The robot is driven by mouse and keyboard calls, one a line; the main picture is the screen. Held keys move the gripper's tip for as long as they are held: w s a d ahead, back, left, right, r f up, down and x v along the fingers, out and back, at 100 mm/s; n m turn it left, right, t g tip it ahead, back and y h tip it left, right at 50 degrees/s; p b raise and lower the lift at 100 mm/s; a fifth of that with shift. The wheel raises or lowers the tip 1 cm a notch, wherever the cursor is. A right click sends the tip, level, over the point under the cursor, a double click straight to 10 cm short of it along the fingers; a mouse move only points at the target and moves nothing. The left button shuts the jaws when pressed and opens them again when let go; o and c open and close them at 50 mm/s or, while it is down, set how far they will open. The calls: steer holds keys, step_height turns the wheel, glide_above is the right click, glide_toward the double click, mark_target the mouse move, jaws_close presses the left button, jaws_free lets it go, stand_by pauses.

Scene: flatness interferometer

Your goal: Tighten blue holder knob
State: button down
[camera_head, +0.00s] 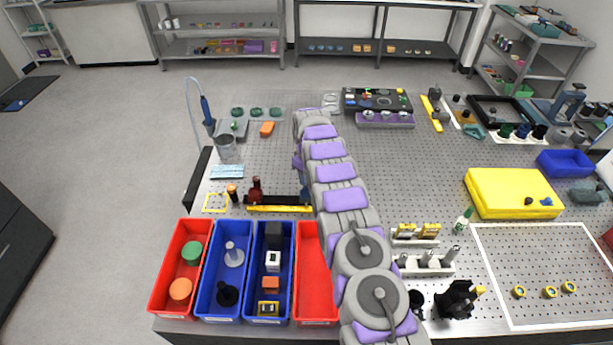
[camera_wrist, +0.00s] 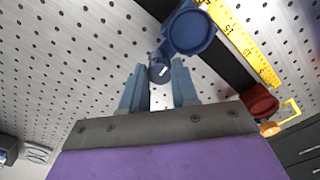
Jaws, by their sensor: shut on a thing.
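The blue holder (camera_wrist: 191,31) shows in the wrist view as a round blue cup on a dark rail. Its small blue knob (camera_wrist: 159,73) sticks out from it toward my gripper, with a short white mark on its end. My gripper (camera_wrist: 158,80) has its two blue-grey fingers on either side of the knob, shut on it. Where the fingertips touch the knob is partly hidden. In the head view my arm covers most of the blue holder and my gripper.
A dark rail (camera_wrist: 222,62) with a yellow scale (camera_wrist: 243,42) runs beside the holder. A red holder (camera_wrist: 262,101) sits farther along; it also shows in the head view (camera_head: 256,192). Red and blue bins (camera_head: 207,318) line the front left.

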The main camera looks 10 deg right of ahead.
steer(key=shift+w+r+m, duration=0.1)
steer(key=shift+m, duration=0.2)
steer(key=c, duration=0.8)
jaws_free()
steer(key=shift+c, duration=0.2)
step_height(320, 180, up, 17)
steer(key=p, duration=0.6)
steer(key=shift+w, duration=0.15)
steer(key=shift+r, duration=0.1)
